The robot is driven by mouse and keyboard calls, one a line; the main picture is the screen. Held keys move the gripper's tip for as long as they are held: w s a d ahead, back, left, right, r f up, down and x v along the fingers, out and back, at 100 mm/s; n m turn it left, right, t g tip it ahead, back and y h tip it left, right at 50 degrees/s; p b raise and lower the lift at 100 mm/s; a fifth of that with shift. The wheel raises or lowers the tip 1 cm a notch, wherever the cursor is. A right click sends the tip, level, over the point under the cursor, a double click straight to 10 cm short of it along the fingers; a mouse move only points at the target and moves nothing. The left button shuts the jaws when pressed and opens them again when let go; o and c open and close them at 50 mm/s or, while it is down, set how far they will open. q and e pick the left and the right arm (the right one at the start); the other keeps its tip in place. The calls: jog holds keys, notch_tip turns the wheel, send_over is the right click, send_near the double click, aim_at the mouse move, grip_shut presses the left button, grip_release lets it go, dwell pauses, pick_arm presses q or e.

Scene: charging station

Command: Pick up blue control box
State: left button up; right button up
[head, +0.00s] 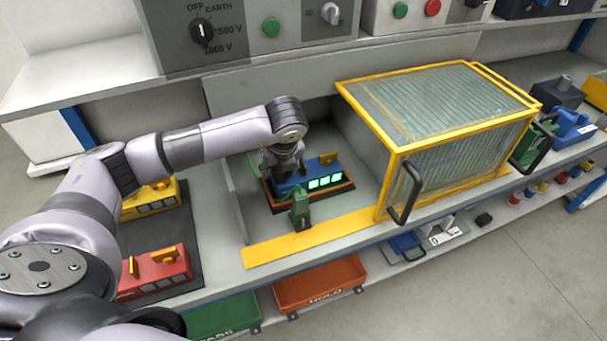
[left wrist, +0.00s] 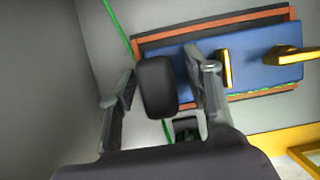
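The blue control box (head: 323,166) sits in an orange-brown frame on the shelf, with green lit panels on its front and yellow parts on top. It also shows in the left wrist view (left wrist: 256,72), with two yellow parts on its blue face. My left gripper (head: 284,171) is over the left part of the box and hides some of it. In the left wrist view its fingers (left wrist: 160,85) stand apart. A dark rounded block shows between them; I cannot tell what it is, or whether the fingers touch the box. My right gripper is not in view.
A yellow-framed clear cover (head: 440,100) with a black handle stands right of the box. A green part (head: 301,208) stands in front of it. Red (head: 155,272) and yellow (head: 150,203) boxes lie on a dark mat at left. An orange bin (head: 320,284) is below.

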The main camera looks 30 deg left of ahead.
pick_arm(q)
grip_shut()
dwell(0.3)
jog(key=shift+r, duration=0.1)
dwell(0.5)
